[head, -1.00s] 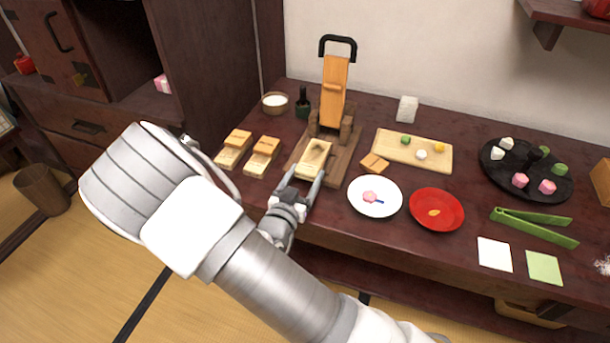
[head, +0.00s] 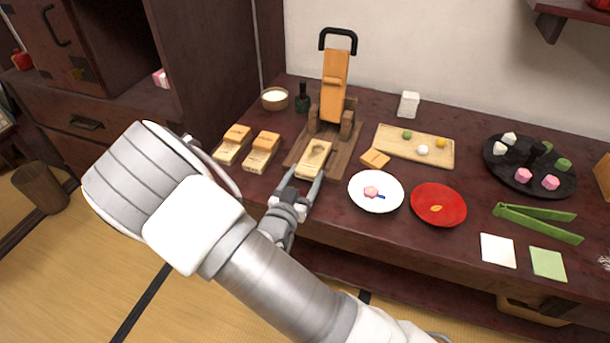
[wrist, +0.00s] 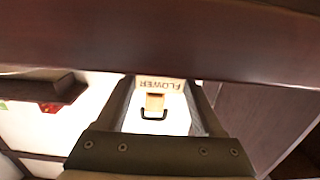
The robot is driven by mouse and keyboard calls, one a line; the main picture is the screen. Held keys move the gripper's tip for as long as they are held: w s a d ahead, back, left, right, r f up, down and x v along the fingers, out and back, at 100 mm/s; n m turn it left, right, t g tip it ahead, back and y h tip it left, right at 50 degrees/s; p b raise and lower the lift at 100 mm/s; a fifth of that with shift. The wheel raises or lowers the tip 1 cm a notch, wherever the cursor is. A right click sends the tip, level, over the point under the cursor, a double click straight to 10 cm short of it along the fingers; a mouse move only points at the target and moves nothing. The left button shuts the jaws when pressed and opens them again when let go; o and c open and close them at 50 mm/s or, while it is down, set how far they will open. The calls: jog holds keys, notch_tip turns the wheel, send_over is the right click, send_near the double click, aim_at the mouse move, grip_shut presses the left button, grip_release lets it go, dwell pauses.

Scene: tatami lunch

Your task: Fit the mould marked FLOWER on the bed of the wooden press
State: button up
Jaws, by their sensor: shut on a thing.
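The wooden press (head: 348,150) stands at the back of the dark table, its orange lever (head: 335,90) raised upright with a black handle on top. My gripper (head: 303,180) is shut on the near end of a pale wooden mould (head: 315,158) with a hollow in its top. In the wrist view the lettering FLOWER shows upside down on the mould's end (wrist: 160,83), between the fingers. The mould is at the front of the press, over its bed and in front of the lever. I cannot tell whether it touches the bed.
A small wooden block (head: 375,158), white plate (head: 365,205) and red plate (head: 438,220) lie to the right. A bowl (head: 275,106) and dark bottle (head: 302,103) stand behind left.

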jog(key=shift+f+b, duration=0.5)
jog(key=shift+f, duration=0.15)
jog(key=o, duration=1.1)
jog(key=shift+o, duration=0.2)
jog(key=p+v, duration=0.2)
jog(key=v, duration=1.5)
jog(key=shift+s+p, duration=0.25)
jog(key=shift+p, duration=0.1)
jog(key=shift+a, duration=0.1)
